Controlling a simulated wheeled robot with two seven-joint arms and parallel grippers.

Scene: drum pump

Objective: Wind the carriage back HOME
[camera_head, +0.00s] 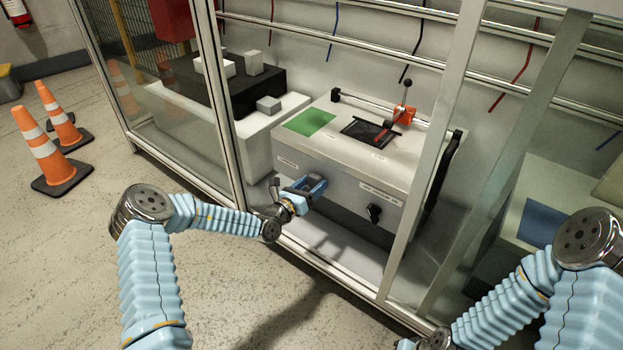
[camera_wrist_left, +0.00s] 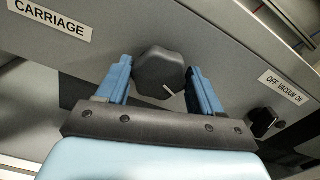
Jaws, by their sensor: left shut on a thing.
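My left gripper (camera_head: 316,188) is at the front face of the grey machine box (camera_head: 345,168). In the left wrist view its two blue fingers (camera_wrist_left: 160,85) are on both sides of a dark knob (camera_wrist_left: 160,72) with a white pointer mark, shut on it. A label reading CARRIAGE (camera_wrist_left: 52,18) is above and left of the knob. The orange carriage (camera_head: 399,117) is on the rail at the right part of the box top, beside a black-framed opening (camera_head: 370,133). A green patch (camera_head: 310,121) is at the left of the top. My right gripper's fingers do not show.
A vacuum switch knob (camera_head: 374,212) is on the same front face, to the right; it also shows in the left wrist view (camera_wrist_left: 262,122). Cabinet posts (camera_head: 222,120) frame the opening on both sides. Orange cones (camera_head: 48,150) stand on the floor at left.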

